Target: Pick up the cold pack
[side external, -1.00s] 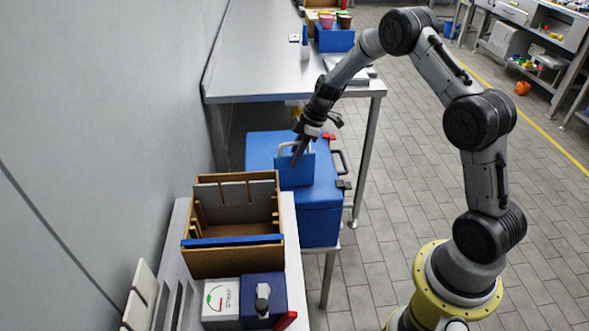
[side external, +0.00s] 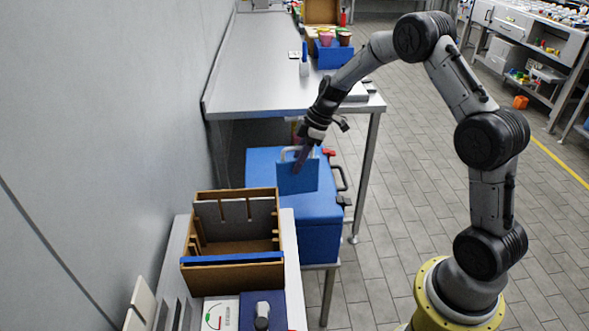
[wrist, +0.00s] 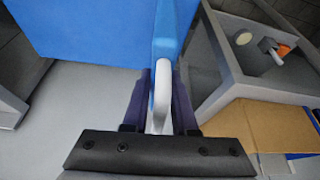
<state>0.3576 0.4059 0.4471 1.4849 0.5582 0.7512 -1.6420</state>
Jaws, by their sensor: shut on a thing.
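The cold pack (side external: 298,180) is a flat blue slab with a pale loop handle on its top edge. It hangs upright in front of the blue cooler box (side external: 322,222) in the side view; whether it touches the box is unclear. My gripper (side external: 300,160) is above it, shut on the handle. In the wrist view, the dark fingers of my gripper (wrist: 160,100) stand on both sides of the white handle (wrist: 162,92). The blue edge of the cold pack (wrist: 172,35) extends beyond them.
An open brown wooden box (side external: 235,274) with slotted dividers sits on the near bench, a blue strip along its front. A white box (side external: 220,313) stands before it. A steel table (side external: 265,80) is behind, with a grey wall (side external: 110,120) at left.

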